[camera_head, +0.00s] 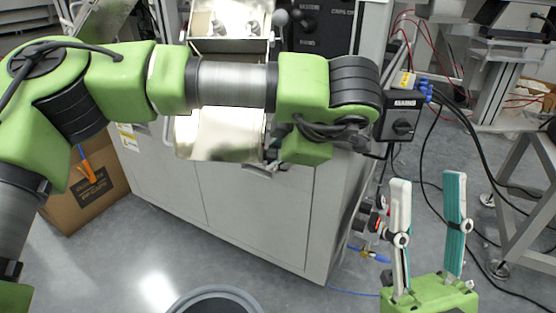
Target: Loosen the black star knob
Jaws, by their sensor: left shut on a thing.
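My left arm crosses the upper part of the head view from the left, and its wrist is in front of the grey machine. My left gripper (273,150) is mostly hidden behind this wrist, with only a small dark part showing beside it. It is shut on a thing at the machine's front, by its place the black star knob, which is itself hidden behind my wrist. My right gripper (428,208) is at the lower right, pointing up. Its two fingers stand wide apart with nothing between them, so it is open and empty.
The grey machine cabinet (250,213) fills the middle, with a shiny metal chute (218,140) at its front. A switch box (400,117) with blue connectors is at its right. A cardboard box (90,190) stands left. A round grey bin (215,295) is at the bottom. Cables lie on the floor right.

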